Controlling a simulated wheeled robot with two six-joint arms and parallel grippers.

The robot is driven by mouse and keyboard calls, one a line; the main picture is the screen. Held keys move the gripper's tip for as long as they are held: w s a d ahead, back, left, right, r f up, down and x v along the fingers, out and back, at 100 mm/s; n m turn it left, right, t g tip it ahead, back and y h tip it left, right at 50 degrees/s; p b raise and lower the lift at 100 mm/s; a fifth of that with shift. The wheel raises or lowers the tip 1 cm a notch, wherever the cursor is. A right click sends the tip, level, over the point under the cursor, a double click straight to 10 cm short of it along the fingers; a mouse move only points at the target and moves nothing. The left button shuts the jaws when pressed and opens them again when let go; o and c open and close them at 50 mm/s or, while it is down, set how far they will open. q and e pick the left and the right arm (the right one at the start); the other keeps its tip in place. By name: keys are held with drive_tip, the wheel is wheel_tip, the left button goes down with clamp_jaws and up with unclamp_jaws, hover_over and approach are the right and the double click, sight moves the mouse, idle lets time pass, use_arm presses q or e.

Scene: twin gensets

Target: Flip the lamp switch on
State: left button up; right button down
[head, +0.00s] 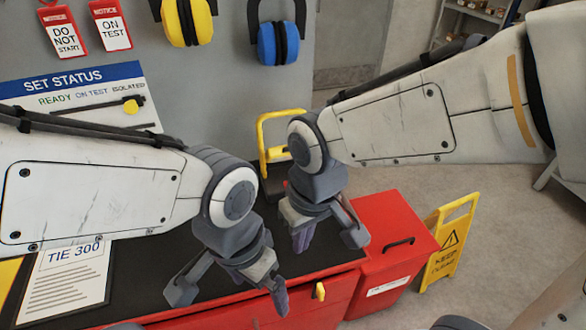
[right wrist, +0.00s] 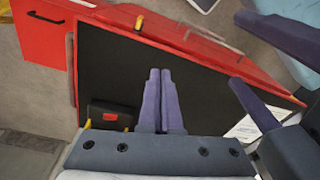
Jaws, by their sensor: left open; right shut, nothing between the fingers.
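A yellow tubular frame on a dark base, which looks like the lamp (head: 264,137), stands at the back of the black bench top in the head view, partly hidden by my right arm. In the right wrist view, a dark box (right wrist: 117,107) bears a small orange-red part (right wrist: 110,116); I cannot tell whether it is the switch. My right gripper (head: 301,240) is shut and empty over the bench, in front of the lamp; its closed fingers show in the right wrist view (right wrist: 160,98). My left gripper (head: 278,298) is open and empty, nearer the bench's front edge.
The red bench (head: 330,296) carries a sheet marked TIE 300 (head: 68,276). A red box (head: 392,268) and a yellow floor sign (head: 450,240) stand at right. A grey board (head: 225,75) holds tags and ear defenders. My two grippers are close together.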

drive_tip(key=w+r+m+t+p, duration=0.1)
drive_tip(key=w+p, duration=0.1)
drive_tip(key=w, duration=1)
drive_tip(key=w+a+r+m+t+p, duration=0.1)
drive_tip(key=w+m+p, duration=0.1)
drive_tip(key=w, duration=1.1)
drive_tip(key=shift+r+t+h+p, duration=0.3)
drive_tip(key=shift+r+p, duration=0.05)
drive_tip(key=shift+p, duration=0.3)
drive_tip(key=shift+f, duration=0.1)
drive_tip(key=p+x, duration=0.1)
drive_tip(key=x, duration=0.3)
drive_tip(key=p+x, duration=0.1)
drive_tip(key=x, duration=0.3)
drive_tip(key=p+x, duration=0.1)
drive_tip(key=x, duration=0.3)
drive_tip(key=shift+s+d+f, duration=0.25)
drive_tip(key=shift+s+f, duration=0.05)
drive_tip(key=shift+f, duration=0.6)
